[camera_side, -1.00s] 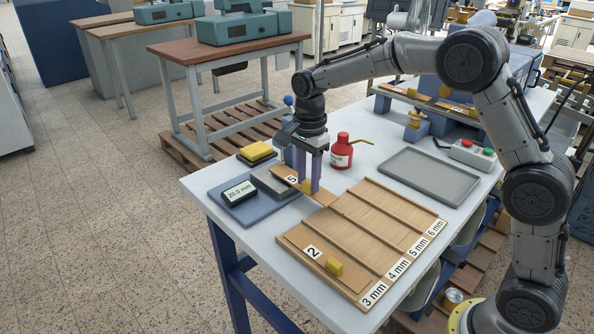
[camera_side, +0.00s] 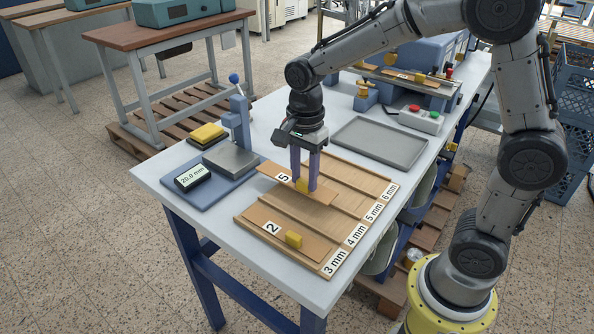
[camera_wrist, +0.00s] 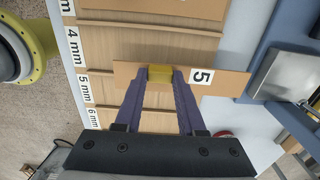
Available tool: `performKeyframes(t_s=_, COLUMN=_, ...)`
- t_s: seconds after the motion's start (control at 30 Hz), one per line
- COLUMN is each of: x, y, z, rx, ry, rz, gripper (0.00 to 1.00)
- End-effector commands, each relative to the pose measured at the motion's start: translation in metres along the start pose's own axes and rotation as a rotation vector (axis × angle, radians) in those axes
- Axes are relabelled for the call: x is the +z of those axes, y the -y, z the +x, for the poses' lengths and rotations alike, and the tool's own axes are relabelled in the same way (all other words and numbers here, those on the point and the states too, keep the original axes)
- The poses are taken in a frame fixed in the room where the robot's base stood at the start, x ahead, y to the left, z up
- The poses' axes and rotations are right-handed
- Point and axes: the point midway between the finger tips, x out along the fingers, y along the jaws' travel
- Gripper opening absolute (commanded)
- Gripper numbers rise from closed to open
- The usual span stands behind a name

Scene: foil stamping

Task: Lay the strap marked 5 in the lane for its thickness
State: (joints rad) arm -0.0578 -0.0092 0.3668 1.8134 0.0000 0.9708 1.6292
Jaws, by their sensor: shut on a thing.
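The strap marked 5 (camera_side: 320,193) is a flat tan strip with a yellow block (camera_side: 303,186) on it. My gripper (camera_side: 304,188) is shut on that block and holds the strap over the wooden lane board (camera_side: 352,176). In the wrist view the strap (camera_wrist: 131,77) lies across the view, its left end beside the 5 mm label (camera_wrist: 83,87). It seems raised above the board, but the exact gap is unclear. The strap marked 2 (camera_side: 315,246) lies in the 3 mm lane. The 4 mm label (camera_side: 355,235) and 6 mm label (camera_side: 390,192) mark other lanes.
A thickness gauge with a display reading 20.0 mm (camera_side: 192,177) stands left of the board. A yellow pad (camera_side: 207,133) is behind it. An empty grey tray (camera_side: 383,145) and a button box (camera_side: 421,119) are at the back right. White tabletop shows around the board.

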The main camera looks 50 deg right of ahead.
Motion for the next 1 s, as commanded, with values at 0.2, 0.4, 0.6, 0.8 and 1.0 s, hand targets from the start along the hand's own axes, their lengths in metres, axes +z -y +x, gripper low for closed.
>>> performKeyframes(t_s=0.2, x=0.0, y=0.0, z=0.0, rx=-0.001, ry=0.0, rz=0.0, gripper=0.0)
performKeyframes(t_s=0.4, x=0.0, y=0.0, z=-0.001, rx=-0.001, ry=0.0, rz=0.0, gripper=0.0)
performKeyframes(t_s=0.6, x=0.0, y=0.0, z=-0.003, rx=-0.001, ry=0.0, rz=0.0, gripper=0.0)
performKeyframes(t_s=0.8, x=0.0, y=-0.006, z=-0.004, rx=-0.001, ry=0.0, rz=0.0, gripper=0.0)
performKeyframes(t_s=1.0, x=0.0, y=-0.015, z=-0.004, rx=-0.001, ry=0.0, rz=0.0, gripper=0.0)
